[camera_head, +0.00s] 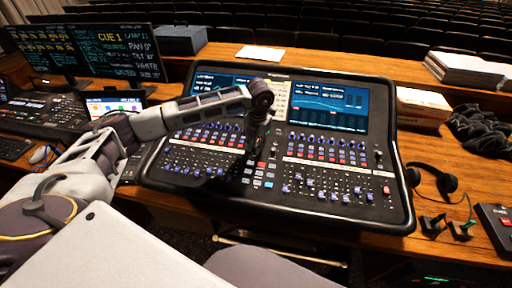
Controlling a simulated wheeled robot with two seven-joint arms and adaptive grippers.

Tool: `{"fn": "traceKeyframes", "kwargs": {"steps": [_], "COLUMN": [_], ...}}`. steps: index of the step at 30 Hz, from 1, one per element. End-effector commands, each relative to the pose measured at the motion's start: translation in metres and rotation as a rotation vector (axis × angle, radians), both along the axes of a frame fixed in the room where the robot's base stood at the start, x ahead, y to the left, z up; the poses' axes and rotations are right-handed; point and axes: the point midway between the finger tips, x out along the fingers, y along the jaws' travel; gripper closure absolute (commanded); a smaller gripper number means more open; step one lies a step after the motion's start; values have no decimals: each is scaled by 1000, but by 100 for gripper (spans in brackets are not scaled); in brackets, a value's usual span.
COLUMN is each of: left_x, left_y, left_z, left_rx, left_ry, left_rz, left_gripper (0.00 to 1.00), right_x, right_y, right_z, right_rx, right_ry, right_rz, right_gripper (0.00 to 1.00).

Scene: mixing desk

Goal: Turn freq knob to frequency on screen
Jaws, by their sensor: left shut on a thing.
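A black mixing desk (402,205) with two blue-lit screens stands on the wooden table. The right screen (335,103) shows a curve and small text, too small to read. The left screen (213,82) is partly behind my left arm. My left arm reaches in from the left, with its wrist above the middle of the desk. My dark left gripper (248,176) points down onto the control panel, left of the lit buttons, and is shut on a knob there. The freq knob is hidden by the gripper, and its setting cannot be read. My right gripper is not in view.
Rows of blue-capped knobs (320,140) and faders (340,188) lie close around the gripper. Headphones (432,180) and a white box (423,104) are to the right. Two dark monitors (118,52) and another console (45,115) stand at the left.

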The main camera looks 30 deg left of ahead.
Motion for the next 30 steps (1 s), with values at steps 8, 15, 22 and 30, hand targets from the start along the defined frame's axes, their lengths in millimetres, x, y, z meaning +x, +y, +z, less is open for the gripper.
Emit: {"fn": "traceKeyframes", "kwargs": {"steps": [8, 15, 22, 30], "left_x": [1, 2, 1, 0], "left_y": [0, 0, 0, 0], "left_z": [2, 3, 2, 1], "left_rx": [5, 5, 5, 5], "left_ry": [-3, -4, -3, 0], "left_rz": [-52, -55, -54, -55], "left_gripper": [100, 100, 69, 60], "right_x": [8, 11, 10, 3], "right_y": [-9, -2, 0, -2], "right_z": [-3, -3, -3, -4], "right_rx": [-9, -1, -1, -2], "right_ry": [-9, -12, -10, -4], "right_rz": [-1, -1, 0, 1], "right_gripper": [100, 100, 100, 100]}}
